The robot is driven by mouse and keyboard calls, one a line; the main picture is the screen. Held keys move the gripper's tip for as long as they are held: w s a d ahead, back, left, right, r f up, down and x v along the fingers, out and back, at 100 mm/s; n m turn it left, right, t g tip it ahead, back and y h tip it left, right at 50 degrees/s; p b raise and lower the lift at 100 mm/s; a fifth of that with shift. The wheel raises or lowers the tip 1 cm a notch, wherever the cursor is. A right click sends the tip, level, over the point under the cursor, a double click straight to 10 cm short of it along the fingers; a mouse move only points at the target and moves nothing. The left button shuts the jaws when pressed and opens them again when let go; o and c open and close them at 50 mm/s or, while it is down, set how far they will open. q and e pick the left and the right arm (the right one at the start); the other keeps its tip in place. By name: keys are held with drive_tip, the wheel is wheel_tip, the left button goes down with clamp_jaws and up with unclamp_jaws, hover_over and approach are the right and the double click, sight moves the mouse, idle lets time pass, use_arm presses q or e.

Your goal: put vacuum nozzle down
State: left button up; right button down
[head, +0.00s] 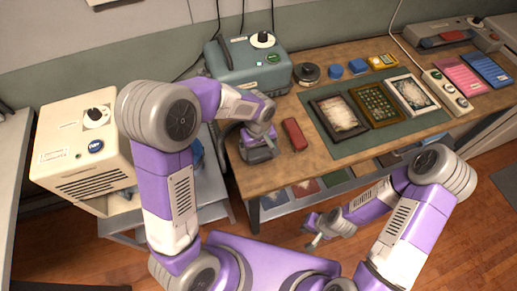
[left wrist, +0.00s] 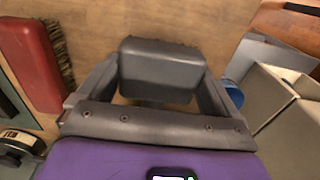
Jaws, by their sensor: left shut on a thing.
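The vacuum nozzle (left wrist: 162,68) is a dark grey block with a bristly far edge, held between the two fingers of my left gripper (left wrist: 155,85) in the left wrist view. In the head view my left gripper (head: 258,150) is over the left end of the wooden table (head: 270,178), with the grey nozzle (head: 259,155) low at the tabletop. I cannot tell if the nozzle touches the wood. My right gripper (head: 313,231) hangs in front of the table, empty, with its fingers apart.
A red brush (head: 294,134) lies close right of the nozzle; it also shows in the left wrist view (left wrist: 35,65). A teal machine (head: 248,68) stands behind. A green mat (head: 350,150) with frames (head: 314,108) lies further right. A cream machine (head: 62,140) stands left.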

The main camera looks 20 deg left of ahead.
sight(258, 150)
use_arm(q)
drive_tip(key=o, duration=0.6)
drive_tip(key=shift+f, duration=0.1)
wheel_tip(258, 150, up, 12)
drive_tip(key=p, duration=0.3)
drive_tip(key=shift+r, duration=0.2)
drive_tip(key=shift+s, duration=0.1)
